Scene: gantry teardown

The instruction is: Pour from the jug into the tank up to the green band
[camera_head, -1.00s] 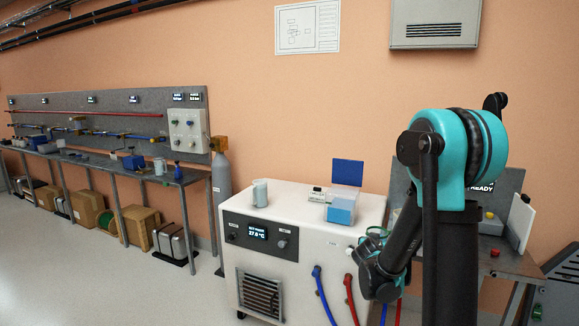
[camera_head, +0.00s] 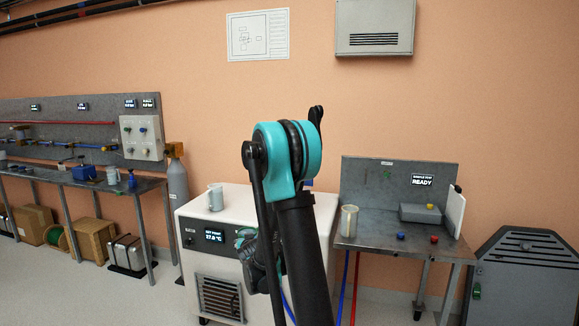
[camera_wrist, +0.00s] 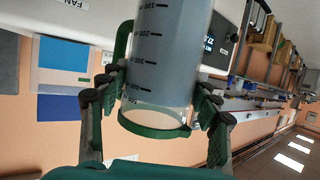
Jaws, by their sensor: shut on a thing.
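The jug (camera_wrist: 168,50) is a clear cylinder with volume marks, a green rim and a green handle. It looks close to upright, with grey-blue liquid to a little below the rim. My gripper (camera_wrist: 155,105) is shut on it, one finger on each side. In the head view my gripper (camera_head: 247,243) is mostly behind my arm, in front of the white chiller cabinet (camera_head: 187,218). The tank shows in the wrist view as a light blue block (camera_wrist: 62,53), with a dark blue raised lid (camera_wrist: 60,108), apart from the jug. My arm hides most of it in the head view.
A grey mug (camera_head: 216,197) stands on the cabinet's left top. A steel bench (camera_head: 390,238) at right holds a pale beaker (camera_head: 348,221) and buttons. A grey cabinet (camera_head: 518,280) stands far right. A gas cylinder (camera_head: 178,182) and another bench (camera_head: 70,182) are left.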

